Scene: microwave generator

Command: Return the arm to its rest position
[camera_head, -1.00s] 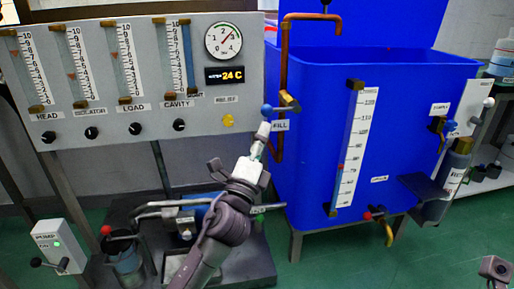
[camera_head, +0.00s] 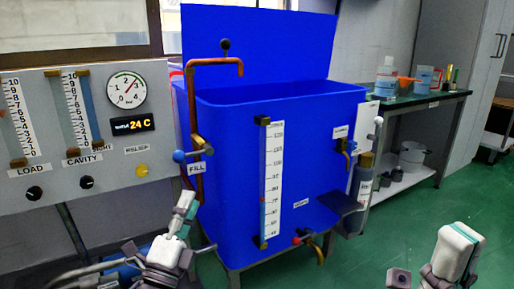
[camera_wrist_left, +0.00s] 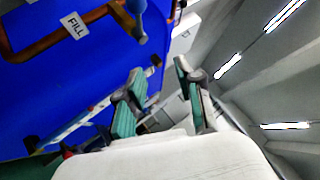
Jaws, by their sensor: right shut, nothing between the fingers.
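My left gripper (camera_head: 186,205) is in the lower left of the head view, pointing up, just below the blue-knobbed FILL valve handle (camera_head: 180,157) and apart from it. In the left wrist view its two teal-padded fingers (camera_wrist_left: 159,82) stand apart with nothing between them. The blue knob (camera_wrist_left: 140,36) shows beyond the fingertips there. My right gripper (camera_head: 462,240) is at the lower right of the head view, pointing up. Its white fingers are together and hold nothing. Its lower part is cut off by the frame.
The large blue tank (camera_head: 225,200) stands in front, with a scale, lower valves and a dark shelf (camera_head: 341,203) projecting. The gauge panel (camera_head: 110,110) is at left. A bench (camera_head: 425,100) with containers stands at right. Green floor is open between tank and right gripper.

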